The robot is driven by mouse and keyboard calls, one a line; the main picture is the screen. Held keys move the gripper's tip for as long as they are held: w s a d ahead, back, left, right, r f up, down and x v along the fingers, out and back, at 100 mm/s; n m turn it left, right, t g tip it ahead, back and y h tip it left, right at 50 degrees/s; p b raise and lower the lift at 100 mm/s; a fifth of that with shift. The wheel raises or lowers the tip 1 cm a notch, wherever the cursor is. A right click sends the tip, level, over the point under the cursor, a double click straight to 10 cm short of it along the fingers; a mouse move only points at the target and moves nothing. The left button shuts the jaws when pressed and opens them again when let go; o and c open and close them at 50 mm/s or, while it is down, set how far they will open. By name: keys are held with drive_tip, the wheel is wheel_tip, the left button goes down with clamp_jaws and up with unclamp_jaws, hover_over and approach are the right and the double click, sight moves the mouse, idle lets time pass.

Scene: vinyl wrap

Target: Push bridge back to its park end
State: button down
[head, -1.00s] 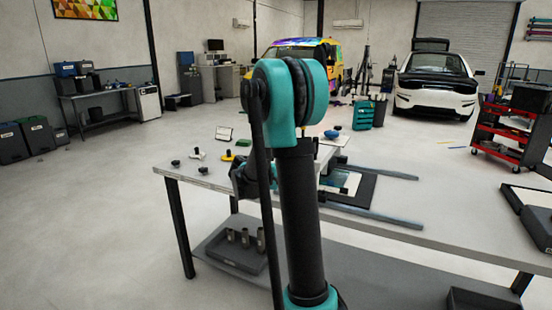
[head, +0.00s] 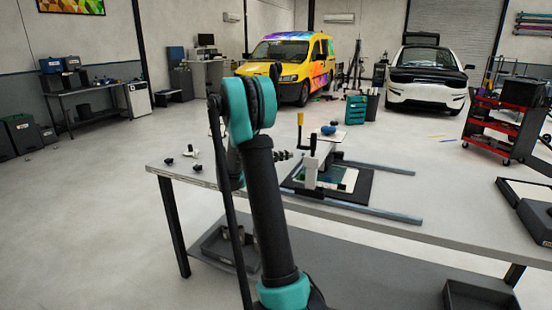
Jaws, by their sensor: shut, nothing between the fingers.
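The bridge (head: 318,162) is a white and grey piece with a dark upright post. It stands across two grey rails, near their left end. A yellow-handled tool (head: 300,120) stands up at its far side. My gripper (head: 286,155) is small and dark in this view and shows just left of the bridge, beyond my arm. Its fingers look closed and empty. I cannot tell whether the tips touch the bridge. My arm hides the wrist behind it.
The near rail (head: 370,210) and far rail (head: 380,168) run right over the table (head: 440,205), clear of objects there. A dark mat with a print (head: 345,180) lies between them. Small black knobs (head: 169,161) lie at the table's left.

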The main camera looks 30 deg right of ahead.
drive_tip(key=s+d, duration=0.3)
drive_tip(key=d, duration=0.2)
drive_tip(key=shift+s+d, duration=0.15)
drive_tip(key=s+d, duration=2.1)
drive_tip(key=s, duration=0.4)
drive_tip(key=shift+d, duration=0.15)
drive_tip(key=shift+s, duration=0.1)
drive_tip(key=w+a, duration=0.4)
drive_tip(key=a, duration=0.8)
drive_tip(key=shift+w+a, duration=0.15)
drive_tip(key=shift+a, duration=0.25)
